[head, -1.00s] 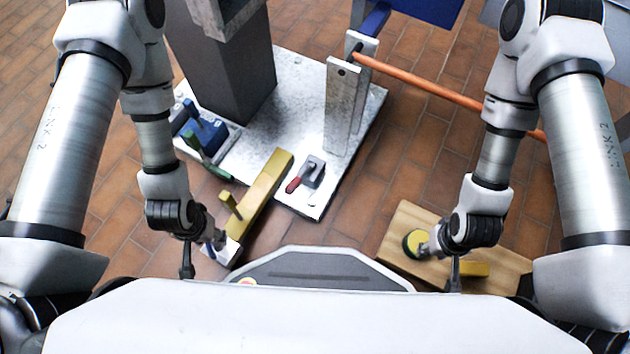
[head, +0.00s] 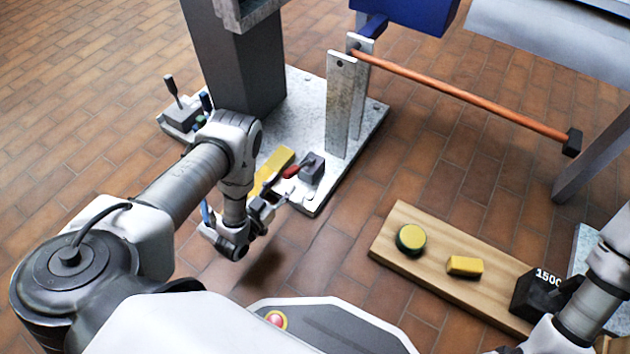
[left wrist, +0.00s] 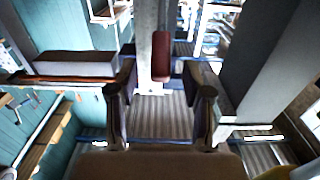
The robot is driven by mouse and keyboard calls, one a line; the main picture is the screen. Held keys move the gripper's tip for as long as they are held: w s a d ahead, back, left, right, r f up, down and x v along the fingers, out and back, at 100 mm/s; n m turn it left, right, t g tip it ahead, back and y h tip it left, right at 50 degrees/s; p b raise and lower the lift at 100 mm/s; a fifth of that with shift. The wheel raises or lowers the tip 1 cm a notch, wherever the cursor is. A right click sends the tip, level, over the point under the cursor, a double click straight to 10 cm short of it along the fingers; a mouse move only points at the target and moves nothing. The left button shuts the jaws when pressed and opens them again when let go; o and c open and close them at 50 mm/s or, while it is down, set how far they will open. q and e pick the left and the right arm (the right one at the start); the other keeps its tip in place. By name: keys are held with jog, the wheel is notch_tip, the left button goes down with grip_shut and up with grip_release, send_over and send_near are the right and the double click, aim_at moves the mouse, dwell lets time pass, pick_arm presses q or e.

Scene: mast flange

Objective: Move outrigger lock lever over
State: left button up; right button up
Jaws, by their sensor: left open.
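The lock lever has a red handle (head: 291,171) on a dark grey block (head: 312,168), on the pale metal plate (head: 300,110) beside the yellow beam (head: 274,168). My left gripper (head: 282,196) is open and close to the lever, on its near side. In the left wrist view the red handle (left wrist: 161,58) shows between the two open fingertips (left wrist: 160,80), with a gap on either side. I cannot tell how deep it lies between them. My left arm hides part of the yellow beam. My right wrist shows at the lower right, but its gripper is not visible.
A dark mast column (head: 238,65) and a pair of upright metal plates (head: 340,105) stand behind the lever. An orange bar (head: 465,95) runs right from the uprights. A wooden board (head: 392,232) with yellow pieces and a black 1500 block (head: 535,294) lies at right.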

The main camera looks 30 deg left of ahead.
aim_at(296, 166)
pick_arm(q)
jog(key=w+b, duration=0.1)
jog(key=w, duration=0.1)
jog(key=w+b, duration=0.2)
jog(key=w, duration=0.1)
jog(key=w+b, duration=0.2)
jog(key=shift+w+d, duration=0.25)
jog(key=shift+w, duration=0.15)
grip_shut()
